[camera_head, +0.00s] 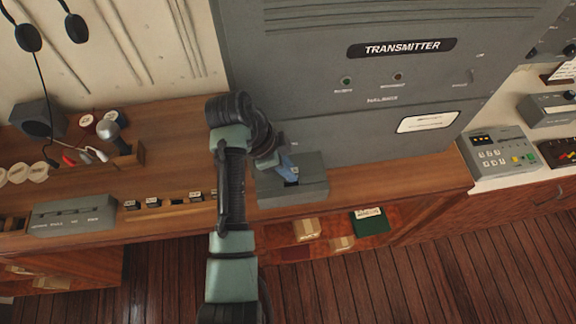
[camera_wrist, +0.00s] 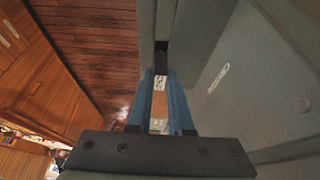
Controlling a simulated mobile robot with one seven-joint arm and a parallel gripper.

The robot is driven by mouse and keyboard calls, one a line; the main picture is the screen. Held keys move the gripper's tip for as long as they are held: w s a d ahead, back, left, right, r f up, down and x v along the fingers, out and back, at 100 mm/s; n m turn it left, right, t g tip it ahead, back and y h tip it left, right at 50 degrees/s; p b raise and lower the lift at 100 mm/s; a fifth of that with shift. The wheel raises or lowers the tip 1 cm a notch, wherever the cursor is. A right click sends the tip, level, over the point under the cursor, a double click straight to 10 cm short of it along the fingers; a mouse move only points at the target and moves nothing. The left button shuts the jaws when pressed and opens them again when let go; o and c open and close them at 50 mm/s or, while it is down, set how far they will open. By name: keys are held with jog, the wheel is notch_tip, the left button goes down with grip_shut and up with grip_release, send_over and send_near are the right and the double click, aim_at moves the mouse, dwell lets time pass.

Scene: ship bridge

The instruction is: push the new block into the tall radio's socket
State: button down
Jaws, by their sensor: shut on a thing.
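The tall radio (camera_head: 380,75) is a big grey cabinet marked TRANSMITTER. At its foot is a grey box (camera_head: 305,190); in the wrist view this grey housing (camera_wrist: 215,75) carries lettering that seems to read CRYSTAL. A dark slot (camera_wrist: 161,50) shows in it, apparently the socket. My gripper (camera_head: 288,168) is at the top of the box, its blue fingers pointing down. In the wrist view my gripper (camera_wrist: 160,95) is shut on a small block (camera_wrist: 160,83) with a white label, lined up close to the slot. Whether the block touches or enters the slot cannot be told.
A wooden counter (camera_head: 180,155) runs along the wall. Left of my arm are a row of small blocks (camera_head: 165,202), a grey slotted box (camera_head: 75,213) and a microphone (camera_head: 108,132). A keypad unit (camera_head: 497,157) stands at right. A green block (camera_head: 370,221) shows below the counter edge.

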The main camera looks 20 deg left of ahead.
jog(key=shift+f+b, duration=0.75)
jog(key=shift+f, duration=0.85)
dwell(3.4)
jog(key=c, duration=0.8)
grip_release()
jog(key=shift+o, duration=0.2)
jog(key=shift+s+a+r, duration=0.1)
jog(key=shift+a+r, duration=0.15)
jog(key=shift+r, duration=0.25)
jog(key=p+v, duration=0.3)
jog(key=v, duration=0.9)
